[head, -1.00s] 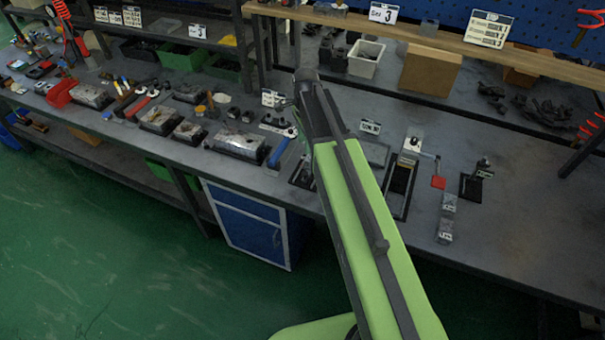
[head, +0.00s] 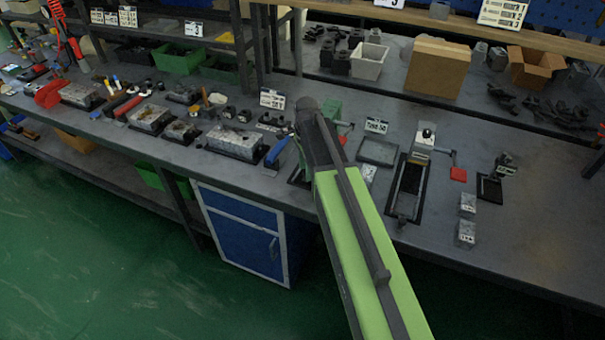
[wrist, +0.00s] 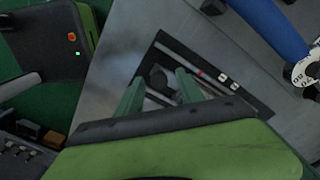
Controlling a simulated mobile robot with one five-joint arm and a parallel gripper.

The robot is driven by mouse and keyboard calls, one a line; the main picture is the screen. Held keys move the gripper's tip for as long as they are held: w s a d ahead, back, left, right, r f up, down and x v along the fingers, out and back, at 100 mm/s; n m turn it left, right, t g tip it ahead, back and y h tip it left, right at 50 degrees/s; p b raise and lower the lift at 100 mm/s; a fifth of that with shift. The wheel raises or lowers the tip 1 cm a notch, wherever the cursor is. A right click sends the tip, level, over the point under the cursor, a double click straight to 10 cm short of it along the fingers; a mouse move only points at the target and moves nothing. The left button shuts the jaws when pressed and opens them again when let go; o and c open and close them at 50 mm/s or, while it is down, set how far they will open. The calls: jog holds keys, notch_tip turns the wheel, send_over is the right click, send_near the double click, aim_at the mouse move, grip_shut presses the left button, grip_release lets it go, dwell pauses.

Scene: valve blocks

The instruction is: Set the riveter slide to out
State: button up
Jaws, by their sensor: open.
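In the wrist view a dark plate with light rails (wrist: 210,76) lies on the grey bench, with a red mark and two small white labels on it. A dark knob (wrist: 158,77) stands at its left part; I take this to be the riveter slide. My gripper (wrist: 161,75) has two green fingers, open, one to each side of the knob in the picture. I cannot tell whether they touch it or how high they are. The fingers hide part of the rails. In the head view my arm covers the gripper and most of this spot.
A blue-handled tool (head: 277,152) lies close by; its handle (wrist: 268,25) and a numbered white dial (wrist: 305,74) show in the wrist view. A green device (head: 333,109) stands behind my arm. A black-framed fixture (head: 408,187) is to the right.

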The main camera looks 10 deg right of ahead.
grip_shut()
dwell(1.4)
